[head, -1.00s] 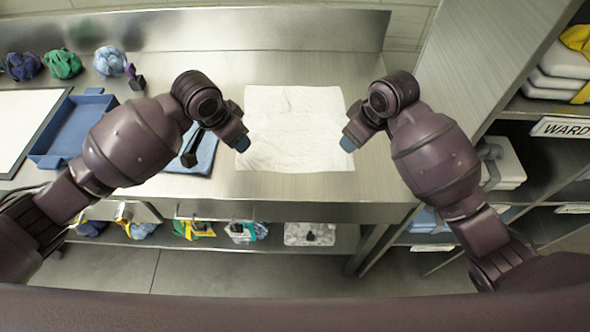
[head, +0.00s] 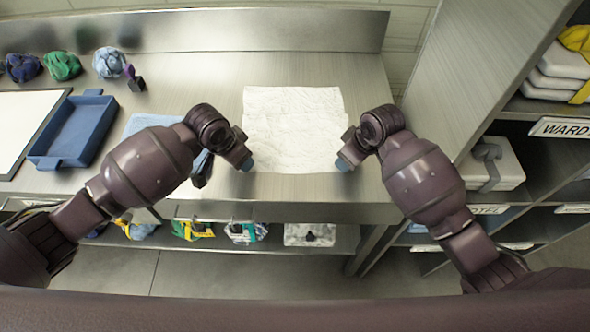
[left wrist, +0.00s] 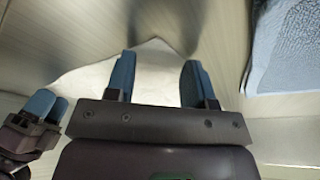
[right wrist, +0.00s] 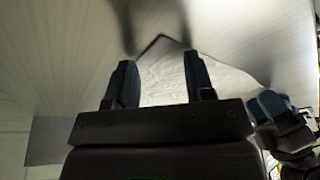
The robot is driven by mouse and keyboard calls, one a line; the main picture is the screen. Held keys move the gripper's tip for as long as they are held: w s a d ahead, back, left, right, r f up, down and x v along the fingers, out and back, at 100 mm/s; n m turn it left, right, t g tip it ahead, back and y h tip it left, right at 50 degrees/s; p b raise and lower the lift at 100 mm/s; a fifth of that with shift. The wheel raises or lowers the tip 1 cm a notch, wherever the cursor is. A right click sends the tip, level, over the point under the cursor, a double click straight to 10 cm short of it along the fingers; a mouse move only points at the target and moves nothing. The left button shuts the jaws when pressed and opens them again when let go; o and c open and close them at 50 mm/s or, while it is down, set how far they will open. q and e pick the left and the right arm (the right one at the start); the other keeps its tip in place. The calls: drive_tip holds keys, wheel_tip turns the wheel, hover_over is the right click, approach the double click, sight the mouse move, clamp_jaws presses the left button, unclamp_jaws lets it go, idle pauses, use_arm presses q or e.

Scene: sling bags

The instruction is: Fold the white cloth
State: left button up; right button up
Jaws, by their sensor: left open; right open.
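The white cloth (head: 293,130) lies spread flat and slightly wrinkled on the metal bench. My left gripper (head: 247,163) is open at its near left corner, and my right gripper (head: 344,163) is open at its near right corner. In the left wrist view a cloth corner (left wrist: 152,72) shows between the parted blue fingers (left wrist: 155,82). In the right wrist view the other corner (right wrist: 172,75) shows between the fingers (right wrist: 158,85). I cannot tell whether the fingertips touch the cloth. The grippers partly hide both near corners in the head view.
A blue cloth (head: 148,122) with a dark item lies left of the white cloth, partly behind my left arm. A blue tray (head: 75,132) and rolled bundles (head: 64,66) are farther left. A shelf unit (head: 545,105) stands right. The bench behind the cloth is clear.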

use_arm(q)
drive_tip(key=shift+f, duration=0.1)
drive_tip(key=shift+c, duration=0.2)
use_arm(e)
drive_tip(key=shift+f, duration=0.1)
drive_tip(key=shift+c, duration=0.2)
use_arm(q)
clamp_jaws()
use_arm(e)
clamp_jaws()
